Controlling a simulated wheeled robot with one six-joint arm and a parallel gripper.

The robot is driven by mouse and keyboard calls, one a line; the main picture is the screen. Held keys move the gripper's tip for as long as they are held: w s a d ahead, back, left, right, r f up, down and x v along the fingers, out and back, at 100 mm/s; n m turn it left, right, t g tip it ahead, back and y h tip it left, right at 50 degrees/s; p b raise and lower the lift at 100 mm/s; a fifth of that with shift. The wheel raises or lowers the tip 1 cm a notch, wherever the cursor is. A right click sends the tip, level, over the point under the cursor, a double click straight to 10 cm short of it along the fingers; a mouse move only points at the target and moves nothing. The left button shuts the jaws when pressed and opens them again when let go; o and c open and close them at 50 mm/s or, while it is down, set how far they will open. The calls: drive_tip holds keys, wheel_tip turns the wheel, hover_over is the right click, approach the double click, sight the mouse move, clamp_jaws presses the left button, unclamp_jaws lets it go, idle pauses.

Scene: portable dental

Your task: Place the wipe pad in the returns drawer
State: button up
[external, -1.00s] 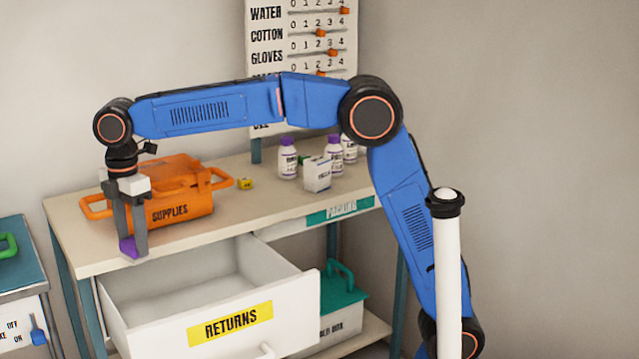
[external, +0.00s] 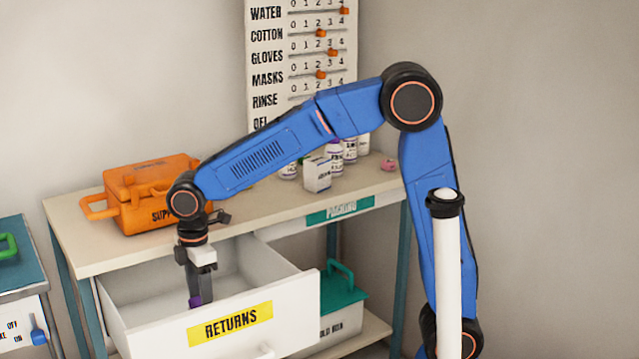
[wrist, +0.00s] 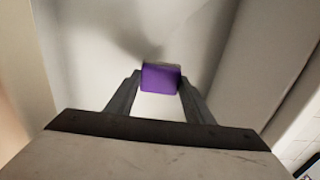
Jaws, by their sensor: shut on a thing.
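The wipe pad is a small purple block (wrist: 161,78), gripped between my two fingertips in the wrist view. It also shows in the external view (external: 195,302), low inside the drawer, partly hidden by a finger. My gripper (external: 197,294) points down into the open returns drawer and is shut on the pad. The returns drawer (external: 290,301) is white, pulled out, with a yellow RETURNS label on its front. In the wrist view the pale drawer floor (wrist: 165,25) lies beneath the pad. I cannot tell whether the pad touches the floor.
An orange supplies case (external: 143,217) stands on the table (external: 90,247) behind the drawer. Several bottles and a white box (external: 318,174) stand at the table's back right. A teal-lidded bin (external: 343,293) sits on the lower shelf. The drawer walls stand close around my gripper.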

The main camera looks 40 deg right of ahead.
drive_tip(key=shift+f, duration=2.6)
drive_tip(key=shift+f, duration=0.15)
drive_tip(key=o, duration=1)
wheel_tip(320, 180, up, 12)
drive_tip(key=shift+f, duration=0.1)
drive_tip(key=shift+r, duration=0.25)
